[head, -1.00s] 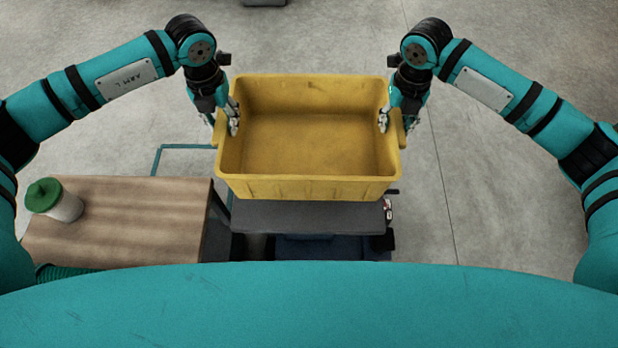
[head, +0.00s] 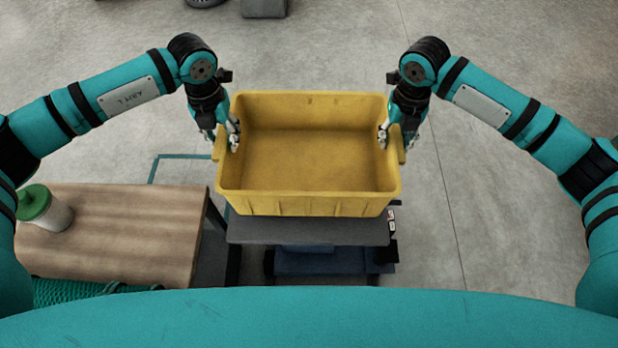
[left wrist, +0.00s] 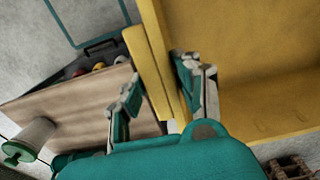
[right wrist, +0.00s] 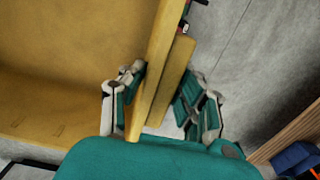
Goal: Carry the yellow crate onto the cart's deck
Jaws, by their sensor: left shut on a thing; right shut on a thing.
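The yellow crate (head: 310,204) is empty and held level between my two grippers in the head view. My left gripper (head: 228,138) is shut on its left side wall, with one finger inside and one outside, as the left wrist view (left wrist: 158,85) shows. My right gripper (head: 392,138) is shut on the right side wall in the same way, also seen in the right wrist view (right wrist: 155,90). The cart's grey deck (head: 300,232) shows below the crate's near side in the head view. The crate hides the far part; I cannot tell whether they touch.
A wooden-topped table (head: 120,230) stands left of the cart, with a white jar with a green lid (head: 45,208) on it. Green netting (head: 80,290) lies at its near edge. Open concrete floor lies beyond and to the right.

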